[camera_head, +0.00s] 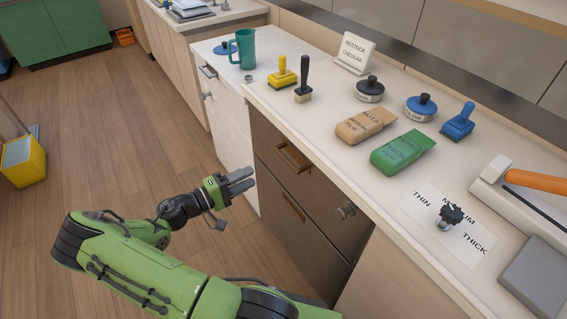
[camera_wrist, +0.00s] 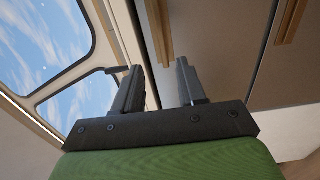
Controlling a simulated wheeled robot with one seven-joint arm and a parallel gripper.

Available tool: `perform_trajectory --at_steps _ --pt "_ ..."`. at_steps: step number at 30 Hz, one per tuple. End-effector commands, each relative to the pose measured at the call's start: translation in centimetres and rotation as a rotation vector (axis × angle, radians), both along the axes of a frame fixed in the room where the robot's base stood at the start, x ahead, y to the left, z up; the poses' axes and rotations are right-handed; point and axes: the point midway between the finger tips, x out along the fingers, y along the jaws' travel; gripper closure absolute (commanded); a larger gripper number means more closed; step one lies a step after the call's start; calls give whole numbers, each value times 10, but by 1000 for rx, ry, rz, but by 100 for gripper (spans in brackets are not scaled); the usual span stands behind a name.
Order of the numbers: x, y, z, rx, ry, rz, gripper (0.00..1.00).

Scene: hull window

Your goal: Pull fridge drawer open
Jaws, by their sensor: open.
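A dark brown drawer unit stands under the counter in the head view. Its upper drawer front (camera_head: 325,185) has a wooden bar handle (camera_head: 292,157), and its lower drawer front (camera_head: 270,185) has a similar handle (camera_head: 293,207). Both fronts look shut. No label tells me which is the fridge drawer. My gripper (camera_head: 250,180) is open and empty, left of and apart from the fronts. In the wrist view, its spread fingers (camera_wrist: 158,85) point toward a brown front with one wooden handle (camera_wrist: 160,32) ahead and another handle (camera_wrist: 292,22) at upper right.
A grey knob (camera_head: 346,210) sticks out right of the handles. A white cabinet (camera_head: 232,130) adjoins on the left. The counter (camera_head: 310,120) holds a teal jug (camera_head: 245,50), brushes, bags and a slicer. The wooden floor (camera_head: 110,130) left of my arm is clear; a yellow bucket (camera_head: 24,165) stands farther left.

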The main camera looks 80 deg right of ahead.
Motion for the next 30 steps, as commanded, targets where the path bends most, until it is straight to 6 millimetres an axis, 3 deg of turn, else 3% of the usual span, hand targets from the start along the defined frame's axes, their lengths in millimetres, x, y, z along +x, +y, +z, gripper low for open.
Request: perform_trajectory --at_steps 9,15,27,30 --pt "-56 -60 -2 3 -1 -9 60" --pt "-83 -91 -2 4 -2 -7 60" --pt "-92 -103 0 6 -1 -3 60" --pt "-92 -103 0 6 -1 -3 75"
